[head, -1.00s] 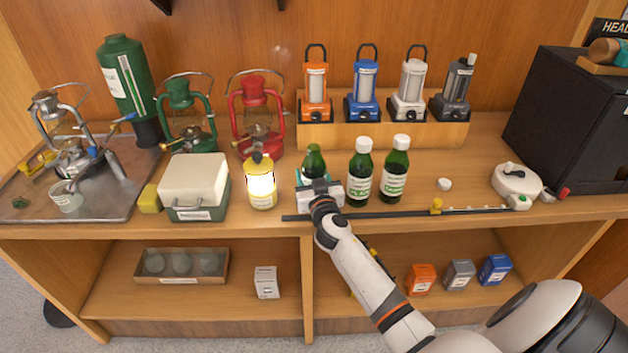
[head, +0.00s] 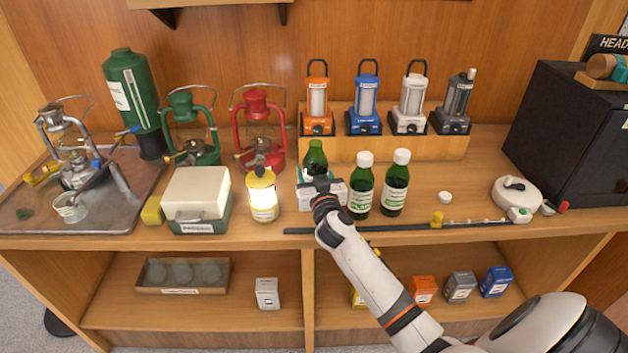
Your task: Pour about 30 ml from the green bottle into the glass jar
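My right gripper (head: 320,186) is at the front middle of the counter, around a green bottle (head: 315,157) with no cap on its neck. It looks shut on this bottle, which is upright; the gripper hides its lower part and base. Two other green bottles with white caps, one (head: 361,187) beside it and one (head: 395,185) further right, stand on the counter. A small clear jar (head: 70,208) is on the metal tray (head: 120,212) at the far left; it looks like the glass jar. My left gripper is out of view.
A loose white cap (head: 444,197) lies to the right. A dark rail (head: 400,227) runs along the front edge. Red (head: 259,130) and green (head: 190,130) lanterns stand behind.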

